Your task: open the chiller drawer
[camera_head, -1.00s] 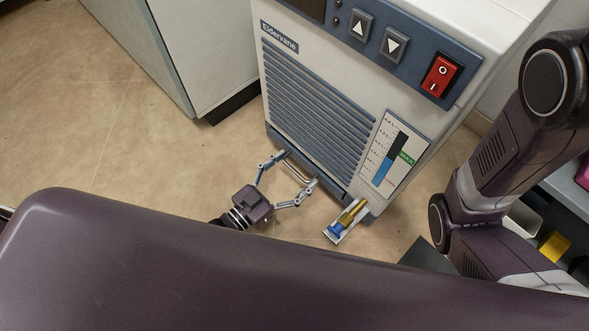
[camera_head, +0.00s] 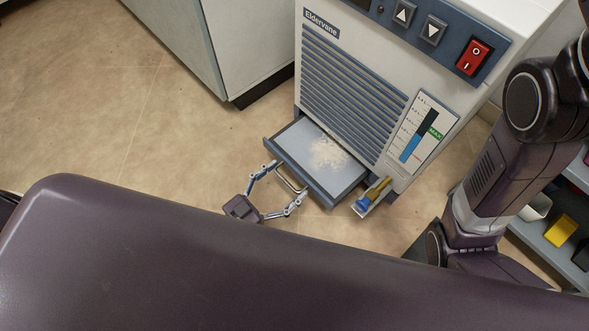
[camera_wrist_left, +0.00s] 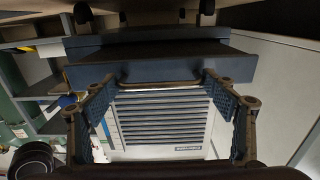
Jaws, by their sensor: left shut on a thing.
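The chiller (camera_head: 350,95) is a white cabinet with a blue-grey slatted grille and a control panel. Its drawer (camera_head: 290,141) sticks out from the bottom of the front, with pale dust on its light inner surface. My left gripper (camera_head: 284,187) is at the drawer's handle (camera_head: 291,180), in front of the drawer, and is shut on it. In the left wrist view the handle (camera_wrist_left: 160,85) runs between the fingers of my left gripper (camera_wrist_left: 160,90), below the blue drawer front (camera_wrist_left: 160,66). My right gripper is not in view.
A brass valve with a blue end (camera_head: 371,195) sits right of the drawer, near the chiller's lower corner. A white cabinet (camera_head: 225,45) stands to the left. A shelf with a yellow block (camera_head: 561,229) is at the right. Floor left of the drawer is clear.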

